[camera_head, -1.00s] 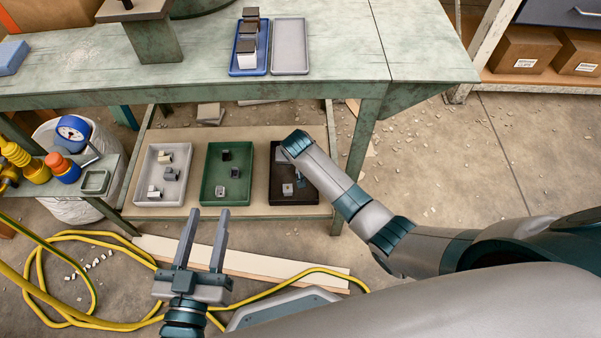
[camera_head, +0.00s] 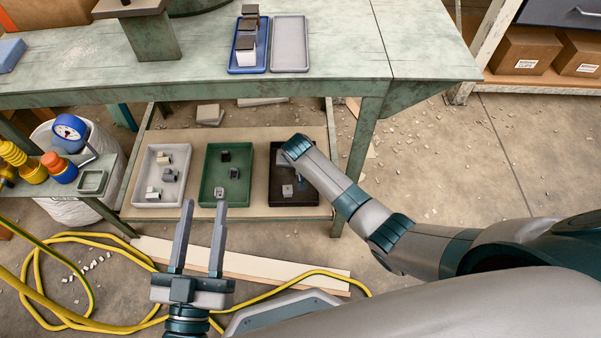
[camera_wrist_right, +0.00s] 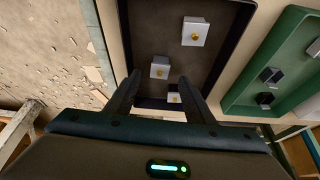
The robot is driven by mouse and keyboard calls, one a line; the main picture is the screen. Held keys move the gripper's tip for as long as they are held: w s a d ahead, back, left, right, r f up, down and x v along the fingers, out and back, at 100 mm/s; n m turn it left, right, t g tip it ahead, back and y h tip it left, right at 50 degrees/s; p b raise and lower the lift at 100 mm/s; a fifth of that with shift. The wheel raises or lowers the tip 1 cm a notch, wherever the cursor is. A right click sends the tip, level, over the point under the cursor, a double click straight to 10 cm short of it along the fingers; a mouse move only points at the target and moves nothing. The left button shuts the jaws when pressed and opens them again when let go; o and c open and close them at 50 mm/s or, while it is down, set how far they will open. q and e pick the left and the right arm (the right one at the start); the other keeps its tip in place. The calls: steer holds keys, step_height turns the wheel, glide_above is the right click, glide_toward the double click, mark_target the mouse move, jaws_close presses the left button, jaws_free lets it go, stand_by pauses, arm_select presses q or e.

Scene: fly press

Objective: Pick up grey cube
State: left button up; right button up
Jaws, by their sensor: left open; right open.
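A black tray (camera_head: 293,205) on the low shelf holds grey cubes. One grey cube (camera_head: 287,190) shows in the head view, and my right arm covers part of the tray. My left gripper (camera_head: 204,204) is open and empty, in front of the shelf.
A green tray (camera_head: 213,195) and a white tray (camera_head: 148,196), each with several small blocks, stand to the left on the shelf. The green workbench (camera_head: 330,60) overhangs behind them. A yellow hose (camera_head: 60,238) lies on the floor.

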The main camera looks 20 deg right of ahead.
steer(key=b+x, duration=0.2)
steer(key=x, duration=0.2)
steer(key=shift+s+f, duration=0.1)
steer(key=shift+s, duration=0.1)
steer(key=shift+w+f, duration=0.1)
steer(key=shift+f, duration=0.05)
arm_select(q)
steer(key=s+r+t+h, duration=0.1)
steer(key=s+r+t, duration=0.2)
steer(key=r, duration=0.3)
steer(key=shift+a+r+t, duration=0.3)
steer(key=shift+t, duration=0.4)
arm_select(e)
steer(key=shift+c, duration=0.5)
steer(key=c, duration=1)
